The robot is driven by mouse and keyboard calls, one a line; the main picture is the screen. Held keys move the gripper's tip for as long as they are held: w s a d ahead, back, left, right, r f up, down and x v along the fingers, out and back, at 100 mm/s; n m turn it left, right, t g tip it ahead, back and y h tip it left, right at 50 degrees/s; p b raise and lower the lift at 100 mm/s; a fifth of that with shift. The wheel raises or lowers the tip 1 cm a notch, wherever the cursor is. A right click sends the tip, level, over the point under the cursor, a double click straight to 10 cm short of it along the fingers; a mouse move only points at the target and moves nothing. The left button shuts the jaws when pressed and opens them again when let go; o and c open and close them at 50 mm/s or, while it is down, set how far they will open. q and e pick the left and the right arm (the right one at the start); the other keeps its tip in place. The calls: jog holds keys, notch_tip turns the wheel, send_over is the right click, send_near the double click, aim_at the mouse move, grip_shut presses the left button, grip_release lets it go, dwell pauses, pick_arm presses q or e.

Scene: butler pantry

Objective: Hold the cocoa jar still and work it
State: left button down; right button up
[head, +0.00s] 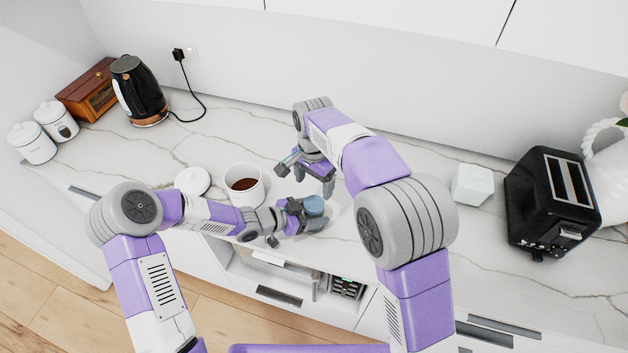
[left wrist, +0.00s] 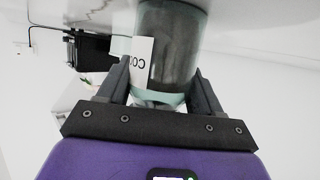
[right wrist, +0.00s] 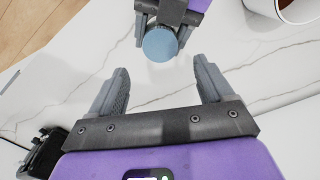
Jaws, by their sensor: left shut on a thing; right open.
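The cocoa jar (head: 314,206) stands near the counter's front edge, its round blue-grey top facing up in the head view. My left gripper (head: 303,216) is shut on its side. In the left wrist view the jar (left wrist: 172,45) is dark and see-through with a white label (left wrist: 143,62), partly hidden, between the fingers of my left gripper (left wrist: 163,82). In the right wrist view the blue top (right wrist: 160,44) lies beyond the open, empty fingers of my right gripper (right wrist: 160,82). In the head view my right gripper (head: 305,178) hangs just behind the jar, apart from it.
A white pot (head: 245,197) with brown contents and a white round lid (head: 193,180) are left of the jar. A black kettle (head: 138,90), wooden box (head: 90,90) and white canisters (head: 34,143) stand far left. A white block (head: 472,185) and black toaster (head: 540,215) stand right.

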aim_at(314, 203)
jog(key=shift+f, duration=0.5)
notch_tip(314, 203, down, 7)
jog(key=c, duration=1.1)
jog(key=n, duration=0.3)
jog(key=o, duration=1.2)
jog(key=shift+c, duration=0.2)
